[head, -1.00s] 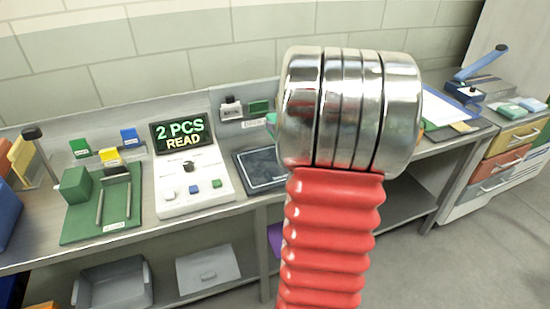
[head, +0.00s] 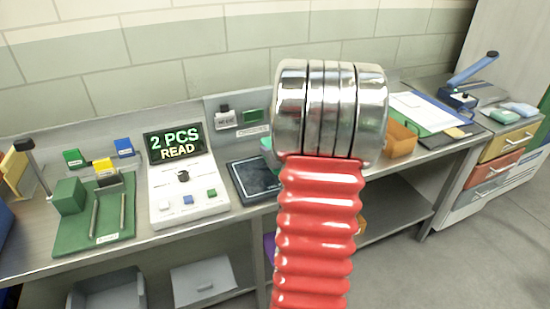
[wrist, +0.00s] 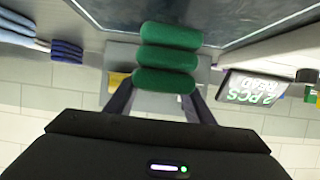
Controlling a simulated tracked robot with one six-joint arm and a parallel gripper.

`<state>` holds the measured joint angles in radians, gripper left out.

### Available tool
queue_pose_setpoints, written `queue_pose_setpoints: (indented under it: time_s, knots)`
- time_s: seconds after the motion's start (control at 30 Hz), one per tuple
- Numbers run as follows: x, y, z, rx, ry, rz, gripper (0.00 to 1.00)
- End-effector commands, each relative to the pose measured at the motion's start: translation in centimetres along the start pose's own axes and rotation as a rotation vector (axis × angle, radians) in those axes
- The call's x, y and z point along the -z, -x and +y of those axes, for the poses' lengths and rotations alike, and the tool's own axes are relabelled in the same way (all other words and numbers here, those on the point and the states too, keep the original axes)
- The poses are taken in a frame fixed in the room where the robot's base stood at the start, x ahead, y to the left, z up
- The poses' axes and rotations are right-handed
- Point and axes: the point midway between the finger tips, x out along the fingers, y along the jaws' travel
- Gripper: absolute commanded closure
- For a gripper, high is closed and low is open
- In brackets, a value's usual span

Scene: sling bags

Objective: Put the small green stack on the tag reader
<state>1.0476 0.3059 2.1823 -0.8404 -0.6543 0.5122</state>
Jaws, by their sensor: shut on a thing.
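The small green stack (wrist: 167,57), several soft green rolls or folds in a row, is between the two dark fingers of my gripper (wrist: 160,92) in the wrist view. The fingers are shut on its near end. A dark flat pad with a pale border, which looks like the tag reader (head: 256,180), lies on the bench left of my arm in the head view. Its dark surface (wrist: 240,16) fills the top of the wrist view, beyond the stack. I cannot tell whether stack and pad touch. In the head view my arm hides the gripper; only a bit of green shows beside it.
A white console (head: 187,195) with a screen reading "2 PCS READ" (head: 174,143) stands left of the pad. A green fixture (head: 108,222) is farther left. An orange bin (head: 401,139) and a clipboard (head: 424,111) lie to the right. Blue folded cloths (wrist: 67,50) show in the wrist view.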

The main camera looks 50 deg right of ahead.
Motion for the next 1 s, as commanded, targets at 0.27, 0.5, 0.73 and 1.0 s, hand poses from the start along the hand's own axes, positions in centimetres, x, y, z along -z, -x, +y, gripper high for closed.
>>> queue_pose_setpoints:
  time_s: [0.27, 0.5, 0.73, 1.0]
  knots:
    - [0.0, 0.0, 0.1, -0.001, 0.000, 0.002, 0.79]
    - [-2.2, -0.9, 0.1, -0.001, -0.002, -0.002, 0.79]
    - [-3.5, -1.4, 0.1, -0.002, 0.000, 0.002, 0.79]
    - [-3.5, -1.4, 0.2, -0.003, 0.000, 0.002, 0.79]
